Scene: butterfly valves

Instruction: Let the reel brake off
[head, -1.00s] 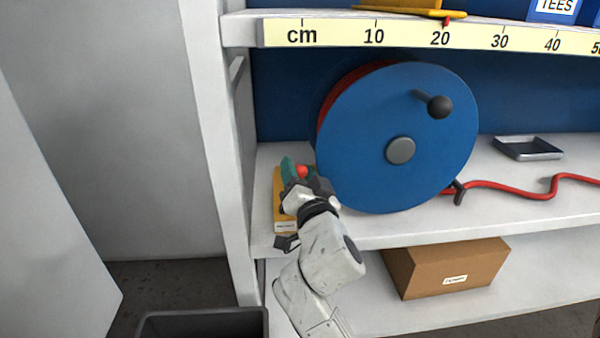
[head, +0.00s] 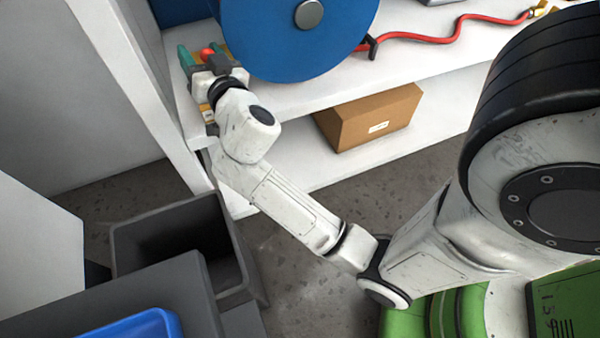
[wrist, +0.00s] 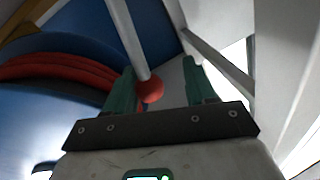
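The blue reel (head: 265,45) stands on the shelf, its top cut off in the head view. In the wrist view its blue flange (wrist: 45,115) and red wound hose (wrist: 60,68) fill the left side. A grey lever (wrist: 132,40) ends in a red ball knob (wrist: 151,90). The knob also shows in the head view (head: 207,53). My gripper (wrist: 159,68) is open, with its green fingers on either side of the knob. The knob is close to the left finger, with a gap to the right finger; contact is unclear. A yellow part (head: 204,108) is partly hidden below my gripper (head: 203,54).
Red hose (head: 425,38) runs right along the shelf. A cardboard box (head: 350,125) sits on the lower shelf. The white shelf upright (head: 130,75) is close left of my gripper. A dark open bin (head: 150,240) stands on the floor at left.

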